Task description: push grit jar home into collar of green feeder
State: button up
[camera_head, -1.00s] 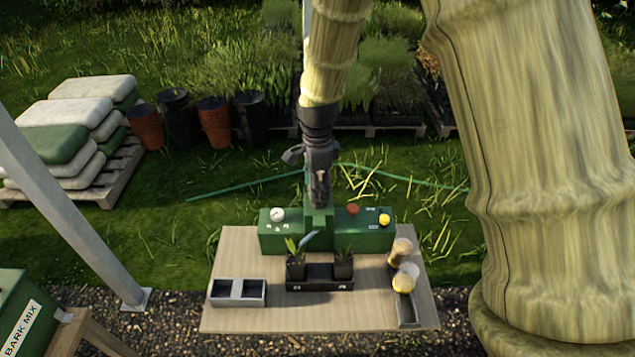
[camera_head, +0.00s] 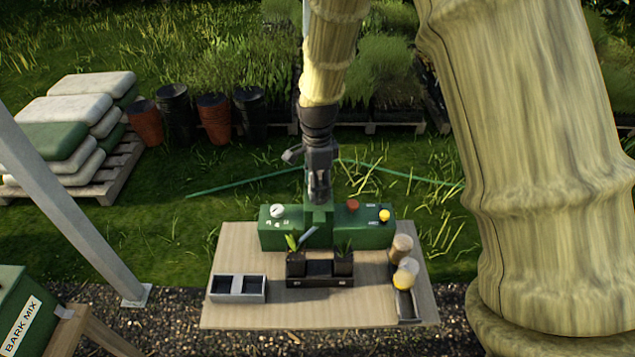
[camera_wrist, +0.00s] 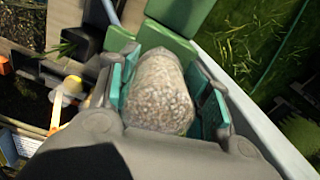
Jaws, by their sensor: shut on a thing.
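The green feeder (camera_head: 276,238) stands at the back of the wooden table, with a white dial, a red knob and a yellow knob on it. My gripper (camera_head: 319,198) is above the feeder's middle block. In the wrist view my gripper (camera_wrist: 170,92) is shut on the grit jar (camera_wrist: 158,95), a clear jar full of pale grit, with a teal finger pad on either side. Green feeder parts (camera_wrist: 180,15) show just beyond the jar. The jar's lower end and the collar are hidden, so I cannot tell how far the jar sits in.
A black tray (camera_head: 320,282) with two potted plants stands before the feeder. A grey two-part bin (camera_head: 238,298) is at the left of the table. Two jars (camera_head: 405,273) and a grey holder (camera_head: 407,308) are at the right. The table front (camera_head: 310,318) is clear.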

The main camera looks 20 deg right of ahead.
jog(key=shift+f, duration=0.1)
jog(key=o, duration=1.2)
notch_tip(320, 180, up, 12)
dwell(0.4)
